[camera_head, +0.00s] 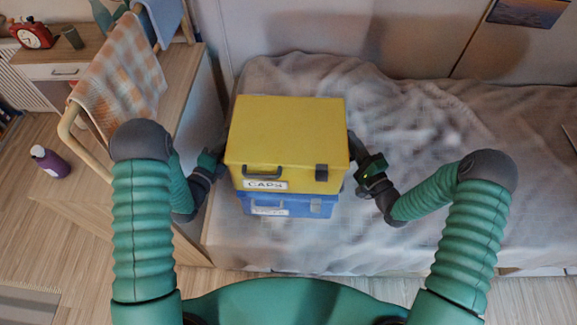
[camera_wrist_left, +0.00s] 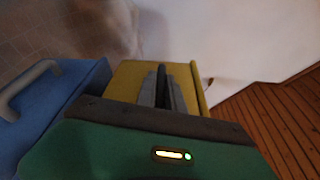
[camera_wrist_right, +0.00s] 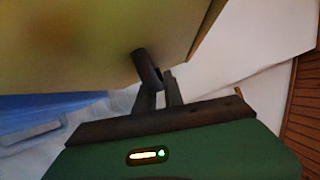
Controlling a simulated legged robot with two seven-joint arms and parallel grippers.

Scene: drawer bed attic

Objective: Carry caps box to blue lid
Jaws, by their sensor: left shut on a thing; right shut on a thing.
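The yellow box (camera_head: 285,130) labelled CAPS is over the blue box (camera_head: 300,207) on the bed, roughly lined up with it. It hides most of the blue lid. I cannot tell whether the two boxes touch. My left gripper (camera_head: 221,162) is shut on the yellow box's left side, with its fingertips partly hidden. My right gripper (camera_head: 353,165) is shut on its right side. The left wrist view shows the yellow box (camera_wrist_left: 130,78) at the fingers and the blue box (camera_wrist_left: 50,105) beside it. The right wrist view shows the yellow box (camera_wrist_right: 90,45) and blue box (camera_wrist_right: 40,108).
A wooden unit with an orange checked towel (camera_head: 125,85) stands close on the left. A purple bottle (camera_head: 48,161) and a red clock (camera_head: 32,34) are farther left. A wall is behind.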

